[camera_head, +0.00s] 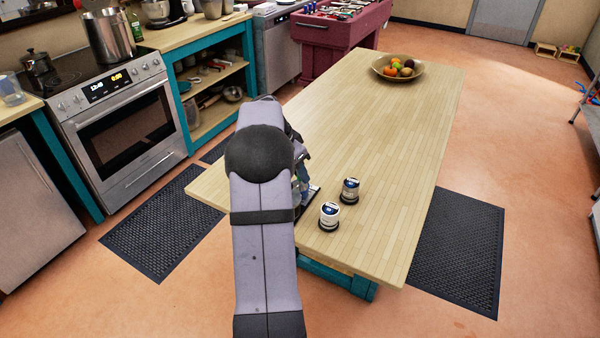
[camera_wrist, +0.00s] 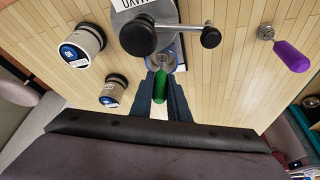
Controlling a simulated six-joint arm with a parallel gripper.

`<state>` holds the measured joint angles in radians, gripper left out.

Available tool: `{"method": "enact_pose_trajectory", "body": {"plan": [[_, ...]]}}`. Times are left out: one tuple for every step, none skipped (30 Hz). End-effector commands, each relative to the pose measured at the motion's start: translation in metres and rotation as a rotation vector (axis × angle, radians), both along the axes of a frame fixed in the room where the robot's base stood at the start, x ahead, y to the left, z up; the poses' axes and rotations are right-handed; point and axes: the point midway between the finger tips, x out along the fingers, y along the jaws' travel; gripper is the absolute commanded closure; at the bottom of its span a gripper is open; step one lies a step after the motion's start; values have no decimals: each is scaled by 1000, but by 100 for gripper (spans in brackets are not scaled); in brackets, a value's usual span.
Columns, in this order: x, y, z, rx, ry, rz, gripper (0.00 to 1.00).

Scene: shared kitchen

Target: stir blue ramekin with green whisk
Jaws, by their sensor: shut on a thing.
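In the wrist view, the dark fingers of my gripper (camera_wrist: 160,98) are closed around a green handle (camera_wrist: 161,84), which I take to be the green whisk. Its far end points away from me toward a metal piece, and I cannot make out the wires. A sliver of blue (camera_wrist: 181,52) shows beside that metal piece, partly covered. I cannot tell whether it is the blue ramekin or whether the whisk is inside it.
A metal device with a black-knobbed crank (camera_wrist: 138,35) stands just beyond the handle. Two white canisters with blue labels (camera_head: 329,215) (camera_head: 349,190) stand on the wooden table (camera_head: 385,130). A purple-handled tool (camera_wrist: 292,56) lies right. A fruit bowl (camera_head: 377,66) is at the far end; mid-table is clear.

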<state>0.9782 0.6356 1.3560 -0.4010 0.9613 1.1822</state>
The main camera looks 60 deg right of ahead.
Motion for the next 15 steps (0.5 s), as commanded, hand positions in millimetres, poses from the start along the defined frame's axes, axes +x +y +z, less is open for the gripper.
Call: {"method": "enact_pose_trajectory", "body": {"plan": [[0, 0, 6, -1, 0, 0, 100], [0, 0, 8, -1, 0, 0, 100], [0, 0, 10, -1, 0, 0, 100], [0, 0, 12, -1, -1, -1, 100], [0, 0, 14, -1, -1, -1, 100], [0, 0, 16, -1, -1, -1, 100], [0, 0, 18, 0, -1, -1, 100], [0, 0, 20, 0, -1, -1, 100], [0, 0, 23, 0, -1, -1, 100], [0, 0, 25, 0, -1, -1, 100], [0, 0, 26, 0, -1, -1, 100], [0, 0, 29, 0, 0, -1, 100], [0, 0, 31, 0, 0, -1, 100], [0, 0, 33, 0, 0, -1, 100], [0, 0, 35, 0, 0, -1, 100]]}}
